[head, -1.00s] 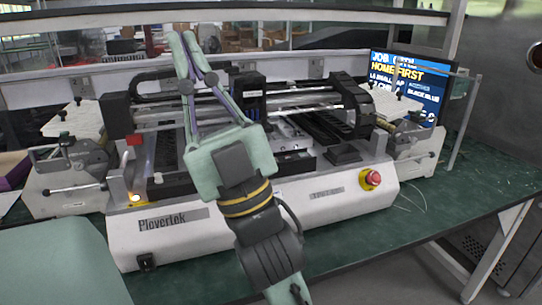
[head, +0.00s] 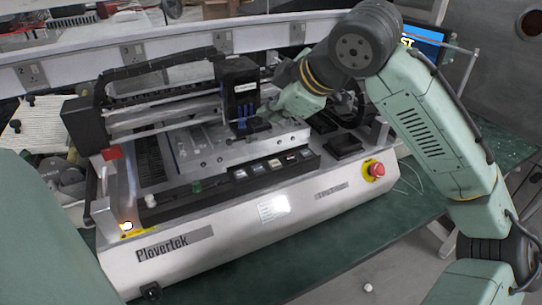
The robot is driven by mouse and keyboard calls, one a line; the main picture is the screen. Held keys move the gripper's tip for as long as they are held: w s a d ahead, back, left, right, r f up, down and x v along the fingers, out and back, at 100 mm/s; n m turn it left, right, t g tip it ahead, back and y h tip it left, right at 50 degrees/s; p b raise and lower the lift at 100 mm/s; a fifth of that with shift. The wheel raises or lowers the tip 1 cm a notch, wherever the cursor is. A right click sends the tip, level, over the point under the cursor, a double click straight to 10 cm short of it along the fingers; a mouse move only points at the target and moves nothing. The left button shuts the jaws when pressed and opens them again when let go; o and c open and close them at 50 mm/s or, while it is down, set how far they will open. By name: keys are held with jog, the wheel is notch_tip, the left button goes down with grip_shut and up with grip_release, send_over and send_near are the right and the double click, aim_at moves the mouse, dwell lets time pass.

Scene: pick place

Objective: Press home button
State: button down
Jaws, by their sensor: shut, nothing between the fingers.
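The Plovertek machine (head: 300,208) stands on the bench with a row of several small push buttons on its black front strip (head: 216,184). One of these buttons (head: 275,163) is near the middle of the row. The labels are too small to read, so I cannot tell which is home. My gripper (head: 264,118) is shut and empty. It reaches in from the right, above the machine's bed and behind the button row, beside the black carriage head. Its fingertips are small and partly lost against the machine; I see no contact with a button.
A red emergency stop (head: 376,170) is on the machine's right front. A green knob (head: 196,187) and a white knob (head: 151,201) sit left of the buttons. The black carriage head (head: 238,92) stands over the bed. A screen (head: 424,42) is partly hidden behind my arm.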

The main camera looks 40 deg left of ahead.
jog(key=shift+f, duration=0.1)
jog(key=b, duration=0.7)
send_over(272, 164)
notch_tip(272, 164, down, 7)
jog(key=shift+d+r, duration=0.1)
jog(key=shift+r, duration=0.05)
jog(key=shift+f, duration=0.9)
jog(key=shift+f+b, duration=0.15)
jog(key=shift+b, duration=0.15)
jog(key=shift+f, duration=0.3)
